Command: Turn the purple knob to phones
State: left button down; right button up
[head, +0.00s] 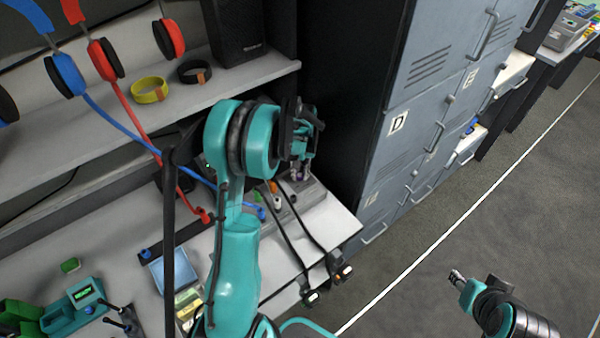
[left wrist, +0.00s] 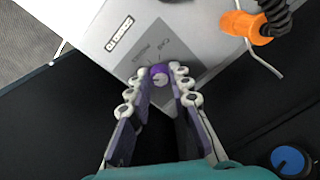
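The purple knob (left wrist: 160,74) sits on a grey panel (left wrist: 185,42) that carries small printed labels. One label looks like PHONES, just above and left of the knob. My left gripper (left wrist: 159,71) has its two ringed fingertips close against either side of the knob. Its pointer direction is too small to read. In the head view my left gripper (head: 299,165) reaches down over the grey box (head: 312,192) at the desk's right end, and the knob is mostly hidden there. My right gripper (head: 457,277) hangs over the floor, away from the desk; its fingers are too small to judge.
Grey lockers (head: 400,125) rise just right of the box. The floor at right is clear.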

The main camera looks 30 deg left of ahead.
pick_arm(q)
jog(key=shift+m, duration=0.4)
jog(key=m, duration=0.3)
jog(key=shift+b, duration=0.4)
jog(key=shift+m, duration=2.5)
jog(key=c, duration=1.4)
grip_release()
jog(key=shift+o, duration=0.2)
